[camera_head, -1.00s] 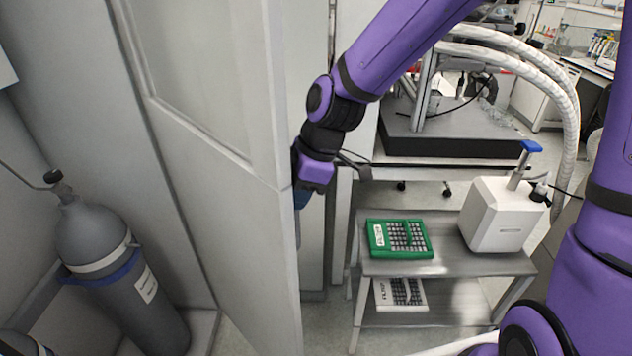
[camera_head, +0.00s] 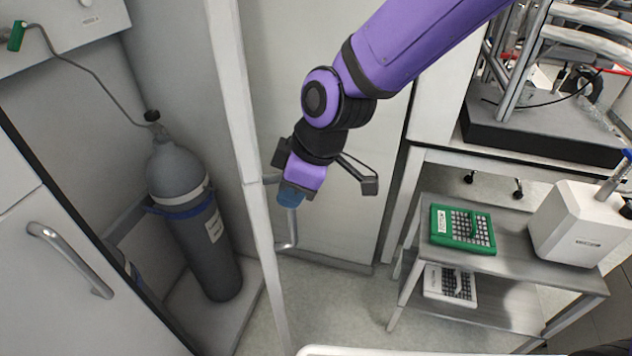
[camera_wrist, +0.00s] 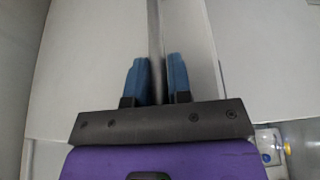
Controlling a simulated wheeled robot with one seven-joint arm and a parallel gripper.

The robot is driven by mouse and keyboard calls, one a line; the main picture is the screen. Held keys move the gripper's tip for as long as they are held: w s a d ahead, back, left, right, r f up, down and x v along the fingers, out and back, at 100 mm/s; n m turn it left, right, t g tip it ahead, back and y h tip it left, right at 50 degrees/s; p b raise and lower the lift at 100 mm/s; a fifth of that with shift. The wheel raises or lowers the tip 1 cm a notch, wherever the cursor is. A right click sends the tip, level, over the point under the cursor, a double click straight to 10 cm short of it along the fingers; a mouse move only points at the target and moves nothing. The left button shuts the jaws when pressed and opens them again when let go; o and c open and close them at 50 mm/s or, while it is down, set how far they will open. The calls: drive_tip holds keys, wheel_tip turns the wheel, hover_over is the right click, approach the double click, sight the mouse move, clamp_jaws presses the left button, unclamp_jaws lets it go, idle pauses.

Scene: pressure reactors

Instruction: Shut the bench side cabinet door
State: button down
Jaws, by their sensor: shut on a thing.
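The cabinet door (camera_head: 236,100) stands open, seen almost edge-on in the head view. Its bent metal handle (camera_head: 291,228) sticks out on the right side of the door. My gripper (camera_head: 290,196) is at the upper part of this handle, with its blue fingers shut on it. In the wrist view, the two blue fingers (camera_wrist: 158,78) stand on either side of the narrow grey handle bar (camera_wrist: 154,30). The fingers hide part of the handle. The open cabinet interior is left of the door, with a grey gas cylinder (camera_head: 190,215) strapped inside.
A closed cabinet front with a handle (camera_head: 70,260) is at the lower left. A low metal cart (camera_head: 510,262) at the right carries a green rack (camera_head: 462,230) and a white device (camera_head: 575,225). Floor (camera_head: 330,305) is clear between door and cart.

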drive_tip(key=s+a+m+t, duration=0.1)
drive_tip(key=s+a+m, duration=0.1)
drive_tip(key=a, duration=1.3)
drive_tip(key=s+a+m+t, duration=0.1)
drive_tip(key=a+m, duration=0.3)
drive_tip(key=a, duration=1.1)
drive_tip(key=shift+s+r, duration=0.25)
drive_tip(key=shift+s, duration=0.4)
drive_tip(key=shift+a, duration=0.1)
drive_tip(key=c, duration=1.1)
unclamp_jaws()
drive_tip(key=shift+a+f, duration=0.1)
drive_tip(key=shift+s, duration=0.1)
drive_tip(key=shift+s+f, duration=0.1)
drive_tip(key=shift+f, duration=0.05)
drive_tip(key=v, duration=1.1)
drive_tip(key=shift+a+h, duration=0.2)
drive_tip(key=shift+h, duration=0.1)
